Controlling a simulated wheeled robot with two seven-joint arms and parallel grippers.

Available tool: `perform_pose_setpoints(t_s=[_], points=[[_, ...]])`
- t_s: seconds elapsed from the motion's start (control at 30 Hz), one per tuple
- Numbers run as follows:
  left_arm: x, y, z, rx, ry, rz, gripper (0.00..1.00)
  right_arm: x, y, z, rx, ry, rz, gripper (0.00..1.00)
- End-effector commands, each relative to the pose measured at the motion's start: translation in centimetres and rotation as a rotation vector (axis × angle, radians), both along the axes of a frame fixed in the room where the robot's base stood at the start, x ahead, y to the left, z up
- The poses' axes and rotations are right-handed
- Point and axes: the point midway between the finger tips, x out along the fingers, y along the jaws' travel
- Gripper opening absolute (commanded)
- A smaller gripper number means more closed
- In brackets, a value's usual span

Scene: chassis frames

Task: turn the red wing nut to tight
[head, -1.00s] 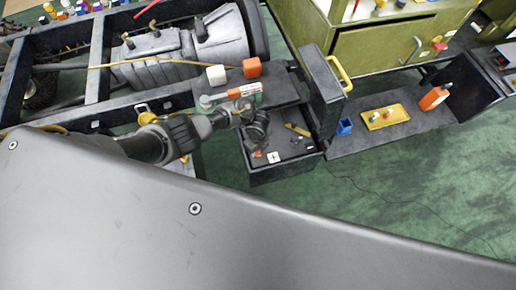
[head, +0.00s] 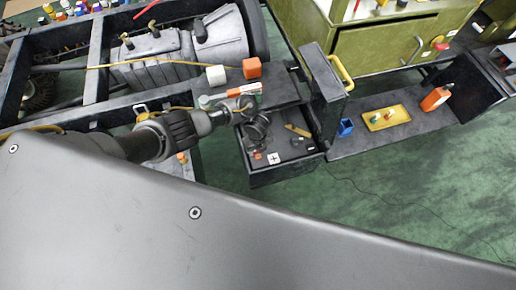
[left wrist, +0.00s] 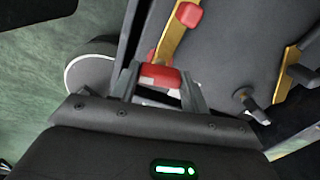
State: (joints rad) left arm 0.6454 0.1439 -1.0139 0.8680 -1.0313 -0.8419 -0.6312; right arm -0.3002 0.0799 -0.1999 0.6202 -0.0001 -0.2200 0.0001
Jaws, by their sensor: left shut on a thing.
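The red wing nut (left wrist: 160,77) shows in the left wrist view as a short red piece between my left fingertips. My left gripper (left wrist: 158,84) is shut on it, with one finger on each side. A gold bar (left wrist: 172,38) runs up from the red piece, and another red piece (left wrist: 188,14) sits further along it. The wing nut cannot be made out there. My right gripper is not in view.

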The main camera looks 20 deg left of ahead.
Motion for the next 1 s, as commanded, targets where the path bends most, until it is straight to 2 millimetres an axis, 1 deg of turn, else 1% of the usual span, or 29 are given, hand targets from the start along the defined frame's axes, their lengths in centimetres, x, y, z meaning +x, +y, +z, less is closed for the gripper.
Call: perform_pose_setpoints(t_s=[0.07, 0.1, 0.27, 0.53, 0.63, 0.77, 1.0], points=[[0.1, 0.0, 0.1, 0.000, -0.003, 0.002, 0.23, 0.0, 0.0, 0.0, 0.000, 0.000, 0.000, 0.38], [0.1, 0.0, 0.1, 0.000, -0.003, 0.002, 0.47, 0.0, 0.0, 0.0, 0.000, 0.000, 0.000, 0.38], [0.1, 0.0, 0.1, 0.000, -0.001, 0.003, 0.67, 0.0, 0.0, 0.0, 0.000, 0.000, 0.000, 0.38], [0.1, 0.0, 0.1, -0.001, -0.001, 0.002, 0.67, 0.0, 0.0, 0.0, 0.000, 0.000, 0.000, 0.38], [0.1, 0.0, 0.8, -0.001, -0.002, 0.004, 0.67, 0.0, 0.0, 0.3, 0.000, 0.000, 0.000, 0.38], [0.2, 0.0, 2.8, -0.002, -0.003, 0.002, 0.67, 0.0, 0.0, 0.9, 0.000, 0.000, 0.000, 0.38], [0.2, 0.0, 7.7, -0.002, -0.005, 0.001, 0.67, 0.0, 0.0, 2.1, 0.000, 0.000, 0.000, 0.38]])
